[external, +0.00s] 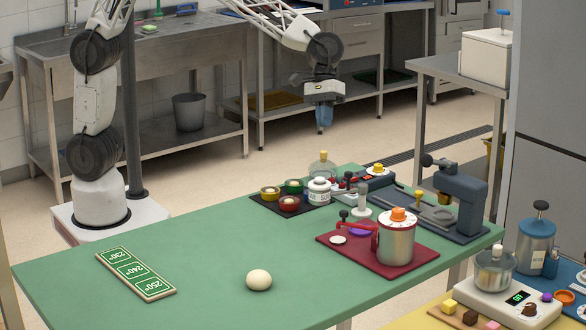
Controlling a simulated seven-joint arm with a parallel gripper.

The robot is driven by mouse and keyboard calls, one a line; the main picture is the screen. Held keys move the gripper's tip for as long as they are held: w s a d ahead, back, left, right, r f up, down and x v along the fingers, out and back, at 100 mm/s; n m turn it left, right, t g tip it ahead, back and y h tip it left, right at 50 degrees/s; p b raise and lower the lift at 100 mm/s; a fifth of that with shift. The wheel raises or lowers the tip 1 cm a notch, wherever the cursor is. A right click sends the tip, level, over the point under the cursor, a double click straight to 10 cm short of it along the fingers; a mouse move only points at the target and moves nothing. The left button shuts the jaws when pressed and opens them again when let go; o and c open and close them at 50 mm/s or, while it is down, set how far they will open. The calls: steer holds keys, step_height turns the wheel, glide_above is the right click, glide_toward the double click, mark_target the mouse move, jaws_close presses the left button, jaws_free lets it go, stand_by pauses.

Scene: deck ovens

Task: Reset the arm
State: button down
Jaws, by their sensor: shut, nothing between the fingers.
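My gripper (325,118) hangs pointing down in the external view, above and beyond the far edge of the green table (190,255). Its blue fingertips are together and hold nothing. It is well clear of everything on the table. My arm reaches up from its base at the left and its upper part leaves the top of the picture.
A pale dough ball (259,280) and a green temperature sign (135,273) lie on the table. A red tray (415,254) holds a steel pot (396,243). Small jars, bowls and a grey press (461,195) crowd the right. The left middle is clear.

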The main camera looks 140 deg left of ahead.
steer(key=s+d+r+m+g+y, duration=0.1)
steer(key=s+d+r+m, duration=0.15)
steer(key=s+d, duration=0.45)
steer(key=s+d+r+m, duration=0.2)
steer(key=s+d+m, duration=0.15)
steer(key=d, duration=0.65)
steer(key=s+d+r+m+g+y, duration=0.15)
steer(key=s+d+m, duration=0.25)
steer(key=d, duration=0.5)
steer(key=s+d+f+m, duration=0.1)
steer(key=s+d+m, duration=0.2)
steer(key=s, duration=0.4)
steer(key=s+d+f+m+y, duration=0.1)
steer(key=s+d+m, duration=0.3)
steer(key=s, duration=0.3)
steer(key=s+d+f+m, duration=0.1)
steer(key=s+d+m, duration=0.2)
steer(key=s+d, duration=0.2)
steer(key=s, duration=0.3)
steer(key=shift+d+f+m+t, duration=0.3)
steer(key=shift+f+m+t, duration=0.05)
steer(key=shift+m, duration=0.05)
steer(key=c, duration=1.8)
jaws_free()
